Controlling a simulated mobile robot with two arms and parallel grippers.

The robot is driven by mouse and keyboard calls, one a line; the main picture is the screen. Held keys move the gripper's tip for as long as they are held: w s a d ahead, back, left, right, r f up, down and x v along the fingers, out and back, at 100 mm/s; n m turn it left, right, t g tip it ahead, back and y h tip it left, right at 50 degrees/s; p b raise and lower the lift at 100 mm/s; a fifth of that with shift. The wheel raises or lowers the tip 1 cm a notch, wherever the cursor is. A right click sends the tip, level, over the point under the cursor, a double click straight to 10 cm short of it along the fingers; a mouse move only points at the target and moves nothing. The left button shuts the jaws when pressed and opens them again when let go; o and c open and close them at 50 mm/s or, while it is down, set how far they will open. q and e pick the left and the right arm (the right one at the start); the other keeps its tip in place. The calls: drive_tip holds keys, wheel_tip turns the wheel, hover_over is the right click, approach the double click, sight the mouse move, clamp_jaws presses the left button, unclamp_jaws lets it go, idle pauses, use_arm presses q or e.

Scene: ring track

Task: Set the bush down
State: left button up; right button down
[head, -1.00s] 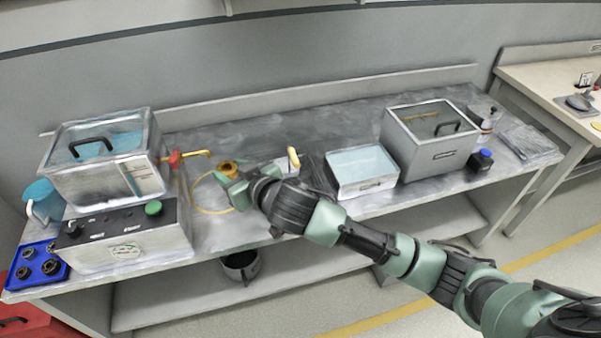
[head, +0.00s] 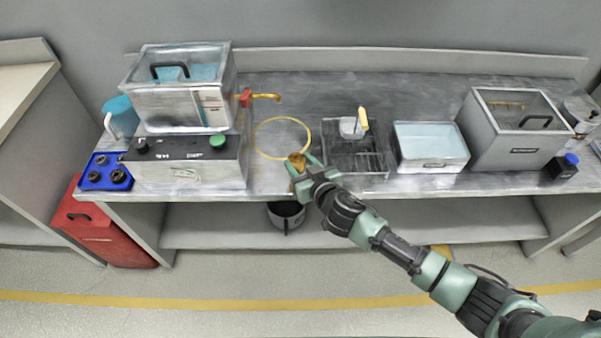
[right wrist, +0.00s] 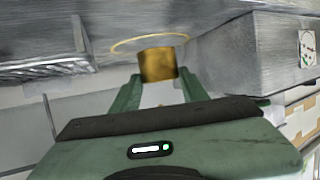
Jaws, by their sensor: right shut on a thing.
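The bush (head: 296,161) is a small brass-coloured cylinder in the head view. My right gripper (head: 303,167) is shut on it near the bench's front edge. In the right wrist view the bush (right wrist: 158,65) sits between the fingertips of the right gripper (right wrist: 158,80). A yellow ring outline (head: 257,149) lies on the bench top, just behind and left of the bush in the head view. In the right wrist view the ring (right wrist: 117,48) shows behind the bush. Whether the bush touches the bench cannot be told. My left gripper is not in view.
A grey control box (head: 190,172) with a green knob stands left of the ring, under a water tank (head: 215,108). A brass tap (head: 265,97) juts out behind the ring. A wire rack (head: 340,160) and a shallow water tray (head: 432,165) stand to the right.

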sight(300, 173)
drive_tip(key=shift+f+b, duration=0.35)
drive_tip(key=shift+f, duration=1.45)
drive_tip(key=shift+f, duration=0.1)
drive_tip(key=shift+f, duration=0.15)
drive_tip(key=c, duration=0.7)
unclamp_jaws()
drive_tip(key=shift+c, duration=0.2)
drive_tip(key=shift+r, duration=0.2)
drive_tip(key=v, duration=1.2)
drive_tip(key=shift+d, duration=0.1)
